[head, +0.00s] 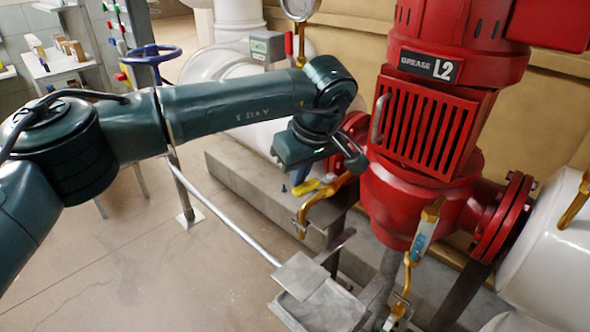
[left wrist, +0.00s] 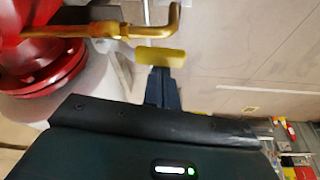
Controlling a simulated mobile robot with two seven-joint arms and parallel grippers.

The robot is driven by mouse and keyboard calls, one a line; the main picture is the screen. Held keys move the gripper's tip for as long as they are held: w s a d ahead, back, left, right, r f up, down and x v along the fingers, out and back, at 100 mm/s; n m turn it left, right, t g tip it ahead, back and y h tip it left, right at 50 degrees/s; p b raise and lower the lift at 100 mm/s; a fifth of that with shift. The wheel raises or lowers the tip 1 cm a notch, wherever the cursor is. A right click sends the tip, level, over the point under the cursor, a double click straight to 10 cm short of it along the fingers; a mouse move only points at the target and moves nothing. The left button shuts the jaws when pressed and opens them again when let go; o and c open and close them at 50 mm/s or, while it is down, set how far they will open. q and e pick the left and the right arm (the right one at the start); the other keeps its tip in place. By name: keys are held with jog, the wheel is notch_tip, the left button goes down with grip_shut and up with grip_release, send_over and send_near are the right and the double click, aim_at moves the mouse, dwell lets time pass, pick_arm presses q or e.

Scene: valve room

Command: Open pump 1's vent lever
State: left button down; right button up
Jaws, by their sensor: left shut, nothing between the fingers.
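The red pump (head: 430,120) stands at the right in the head view, with a plate reading "GREASE L2"; no pump number is legible. A brass pipe (head: 326,191) runs from its left side and bends down, with a yellow lever (head: 305,187) on it. My left gripper (head: 300,174) is shut and empty, right beside the yellow lever. In the left wrist view, the fingers (left wrist: 162,84) end at the lower edge of the yellow lever (left wrist: 160,57), below the brass pipe (left wrist: 110,30). I cannot tell whether they touch. My right gripper is out of view.
A second brass valve with a blue and white handle (head: 424,238) hangs in front of the pump. A metal tray (head: 325,308) stands below. A blue handwheel (head: 150,54) and a shelf (head: 60,65) are behind my arm. The floor at the left is clear.

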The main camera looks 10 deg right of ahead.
pick_arm(q)
jog(key=shift+s+d, duration=0.15)
jog(key=shift+s, duration=0.15)
dwell(0.5)
